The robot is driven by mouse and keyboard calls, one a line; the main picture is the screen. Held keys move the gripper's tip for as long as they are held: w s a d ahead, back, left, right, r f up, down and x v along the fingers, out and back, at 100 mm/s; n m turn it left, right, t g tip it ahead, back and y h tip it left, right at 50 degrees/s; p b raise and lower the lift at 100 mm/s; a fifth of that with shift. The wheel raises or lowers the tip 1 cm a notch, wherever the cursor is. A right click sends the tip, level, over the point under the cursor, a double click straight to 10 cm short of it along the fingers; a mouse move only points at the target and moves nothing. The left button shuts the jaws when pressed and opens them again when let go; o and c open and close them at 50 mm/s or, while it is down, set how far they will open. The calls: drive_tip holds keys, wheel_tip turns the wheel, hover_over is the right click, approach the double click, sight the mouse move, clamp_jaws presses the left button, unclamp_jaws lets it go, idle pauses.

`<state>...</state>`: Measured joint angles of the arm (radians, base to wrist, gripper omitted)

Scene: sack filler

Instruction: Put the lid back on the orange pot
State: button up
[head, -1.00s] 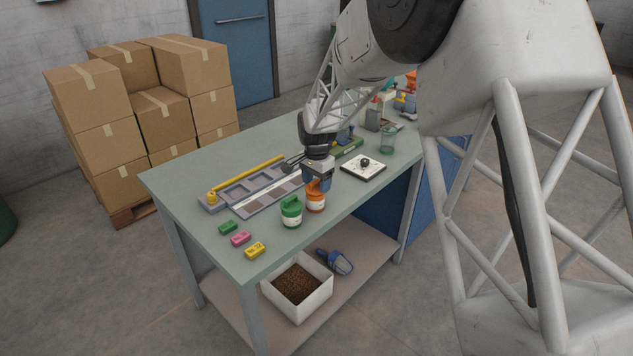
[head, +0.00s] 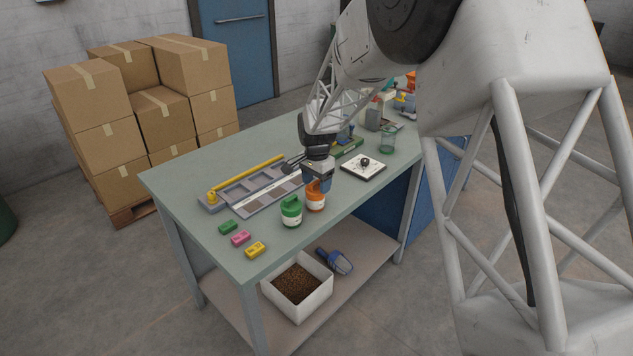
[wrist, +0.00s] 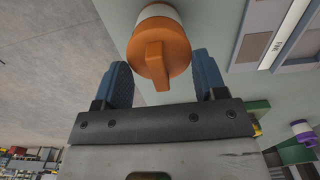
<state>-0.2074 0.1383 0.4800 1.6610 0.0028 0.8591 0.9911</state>
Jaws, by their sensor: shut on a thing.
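The orange pot (head: 315,203), with a pale band, stands upright near the table's front edge, just right of the green pot (head: 291,214). My gripper (head: 317,184) points down over it. In the wrist view the orange lid (wrist: 163,52), with a raised bar handle, lies between the two blue fingers of my gripper (wrist: 160,75), which is shut on it. The lid lines up with the pale band of the pot (wrist: 157,11) beyond it. The fingers hide part of the join in the head view, so I cannot tell whether the lid is fully seated.
Green, pink and yellow blocks (head: 241,238) lie at the front left. A grey compartment tray (head: 240,212) lies behind the pots. A white plate with a dark knob (head: 350,173) and a clear beaker (head: 387,143) stand to the right. A grain bin (head: 325,295) is below.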

idle(0.8)
drive_tip(key=o, duration=1.1)
drive_tip(key=shift+r, duration=0.1)
drive_tip(key=shift+r, duration=3.4)
drive_tip(key=shift+c, duration=0.3)
clamp_jaws()
